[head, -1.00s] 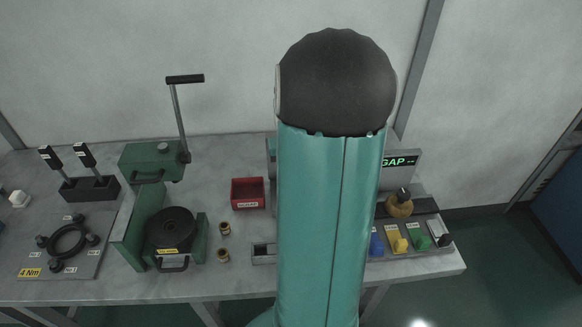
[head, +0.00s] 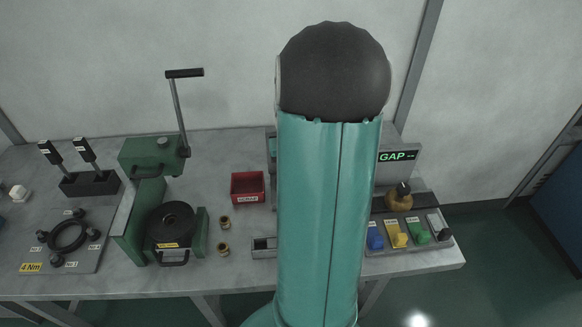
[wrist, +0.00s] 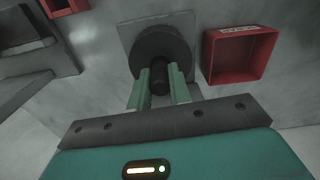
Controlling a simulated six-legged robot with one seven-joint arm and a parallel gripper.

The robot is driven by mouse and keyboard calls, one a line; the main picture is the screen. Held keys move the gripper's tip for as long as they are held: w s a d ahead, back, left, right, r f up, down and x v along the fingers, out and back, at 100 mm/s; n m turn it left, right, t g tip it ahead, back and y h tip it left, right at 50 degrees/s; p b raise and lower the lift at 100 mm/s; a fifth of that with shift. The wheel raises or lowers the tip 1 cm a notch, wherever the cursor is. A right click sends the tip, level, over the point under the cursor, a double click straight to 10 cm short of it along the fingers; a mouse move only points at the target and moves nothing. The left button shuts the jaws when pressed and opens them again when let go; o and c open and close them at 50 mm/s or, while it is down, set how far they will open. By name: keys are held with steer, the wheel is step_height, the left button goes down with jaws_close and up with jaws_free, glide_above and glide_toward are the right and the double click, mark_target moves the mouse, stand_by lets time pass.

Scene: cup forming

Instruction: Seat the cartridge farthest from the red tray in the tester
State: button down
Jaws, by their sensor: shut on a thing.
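My gripper (wrist: 160,88) shows in the wrist view, its two green fingers closed on the dark stem of a round dark piece (wrist: 161,48). That piece is over or on a grey square plate (wrist: 128,32); I cannot tell whether it touches. A red tray (wrist: 238,82) is to its right. In the head view my arm hides the gripper. A red tray (head: 247,204) stands left of my arm. A unit with a lit GAP display (head: 397,157) is right of my arm.
A green lever press (head: 152,160) stands left of the brass cylinders. A panel with blue, yellow (head: 399,239) and green pieces is at the right, near the bench edge. Part of another red object (wrist: 65,6) shows at the wrist view's top left. The middle is hidden by my arm.

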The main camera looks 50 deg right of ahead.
steer(key=shift+f, duration=0.2)
steer(key=c, duration=1.2)
jaws_free()
step_height(320, 180, up, 14)
steer(key=w+a+r+n+t+h, duration=0.1)
steer(key=w+a+r+n, duration=0.15)
steer(key=a, duration=0.75)
steer(key=s+a+r+n+t, duration=0.1)
steer(key=s+a+n+t, duration=0.1)
steer(key=a, duration=1)
steer(key=s+a+r+n+t+y, duration=0.1)
steer(key=s+a+n+t, duration=0.1)
steer(key=a, duration=1.1)
steer(key=shift+s+a+r+n+t, duration=0.3)
steer(key=shift+s+n, duration=0.25)
steer(key=shift+n, duration=0.6)
